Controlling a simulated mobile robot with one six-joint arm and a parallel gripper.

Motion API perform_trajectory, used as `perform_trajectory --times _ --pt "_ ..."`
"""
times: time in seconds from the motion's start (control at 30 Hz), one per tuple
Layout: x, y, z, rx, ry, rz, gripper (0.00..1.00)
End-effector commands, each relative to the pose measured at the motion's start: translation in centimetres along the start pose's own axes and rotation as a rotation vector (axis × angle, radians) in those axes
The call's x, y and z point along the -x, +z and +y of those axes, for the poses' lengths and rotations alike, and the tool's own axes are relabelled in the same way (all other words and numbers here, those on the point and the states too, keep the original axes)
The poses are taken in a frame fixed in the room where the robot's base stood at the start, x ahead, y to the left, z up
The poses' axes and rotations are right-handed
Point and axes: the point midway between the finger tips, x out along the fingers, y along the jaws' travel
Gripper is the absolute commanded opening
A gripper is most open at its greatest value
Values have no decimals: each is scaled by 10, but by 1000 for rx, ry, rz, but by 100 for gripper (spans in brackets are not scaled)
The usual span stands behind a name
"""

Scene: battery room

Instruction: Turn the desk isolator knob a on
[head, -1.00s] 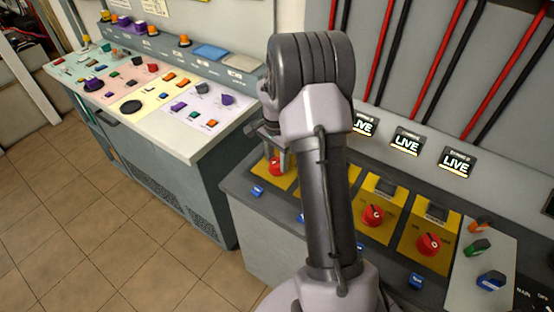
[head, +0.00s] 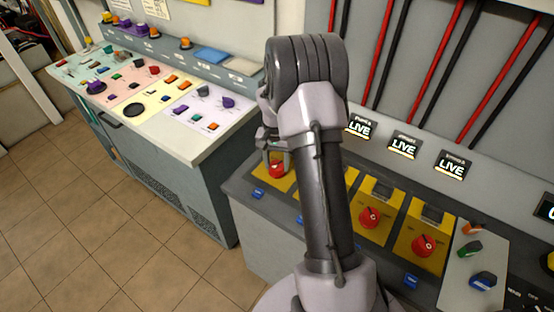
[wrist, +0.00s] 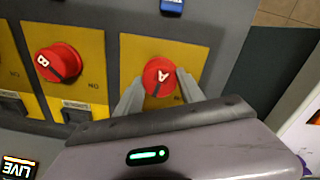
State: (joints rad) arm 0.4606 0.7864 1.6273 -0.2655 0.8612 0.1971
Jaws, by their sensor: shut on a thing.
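The red knob A (wrist: 160,78) sits on a yellow plate in the wrist view, marked with a white letter A and a dark pointer bar. In the head view the same knob A (head: 277,170) is at the left end of the desk's row of yellow plates. My gripper (wrist: 162,88) has one finger on each side of knob A and is shut on it. In the head view my gripper (head: 275,158) comes down over the knob, partly hidden by my arm.
Red knob B (wrist: 58,63) is beside knob A in the wrist view. More red knobs (head: 370,217) (head: 424,245) stand along the desk to the right. Several LIVE displays (head: 404,146) are lit behind. A separate console (head: 190,150) stands at left, with open floor in front.

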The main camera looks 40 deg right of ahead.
Motion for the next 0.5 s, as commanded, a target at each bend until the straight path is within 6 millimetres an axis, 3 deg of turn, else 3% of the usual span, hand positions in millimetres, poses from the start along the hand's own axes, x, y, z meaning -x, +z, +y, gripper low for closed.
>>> perform_trajectory --times 0.5 --pt "2 1 0 487 1 14 5"
